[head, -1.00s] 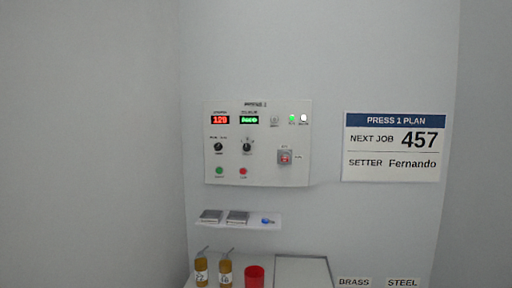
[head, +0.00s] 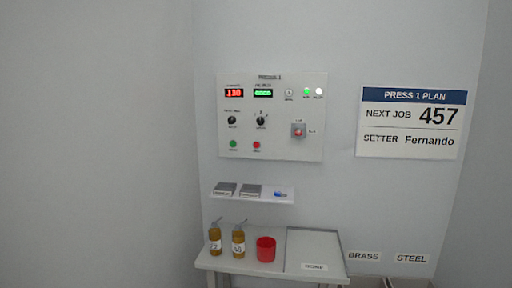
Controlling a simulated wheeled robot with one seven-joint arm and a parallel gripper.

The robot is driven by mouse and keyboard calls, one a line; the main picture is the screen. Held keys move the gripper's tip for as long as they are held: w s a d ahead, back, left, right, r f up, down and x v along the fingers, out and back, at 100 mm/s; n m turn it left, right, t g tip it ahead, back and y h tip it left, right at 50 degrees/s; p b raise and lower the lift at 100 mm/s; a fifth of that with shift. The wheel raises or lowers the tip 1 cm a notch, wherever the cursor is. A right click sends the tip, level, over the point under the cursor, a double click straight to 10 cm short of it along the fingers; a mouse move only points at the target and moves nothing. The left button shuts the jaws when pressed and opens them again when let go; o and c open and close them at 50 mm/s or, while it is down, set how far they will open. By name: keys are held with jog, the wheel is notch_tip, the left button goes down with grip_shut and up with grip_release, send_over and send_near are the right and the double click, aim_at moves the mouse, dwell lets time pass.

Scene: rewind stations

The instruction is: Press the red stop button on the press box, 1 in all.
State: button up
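The press box (head: 286,110) is a pale panel on the back wall in the head view. A red button (head: 256,145) sits at its lower left, beside a green button (head: 233,144); their labels are too small to read. A larger red knob on a grey square plate (head: 298,131) sits at the right of the panel. A red display, a green display, two dark dials, a keyhole-like round and two small lamps, one lit green, are also on the panel. My gripper is not in view.
Below the box, a white shelf (head: 252,198) holds two dark blocks and a small blue item. Lower down, a table (head: 228,266) bears two amber bottles, a red cup (head: 266,249) and a grey tray (head: 313,235). A plan sign (head: 411,123) hangs at right.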

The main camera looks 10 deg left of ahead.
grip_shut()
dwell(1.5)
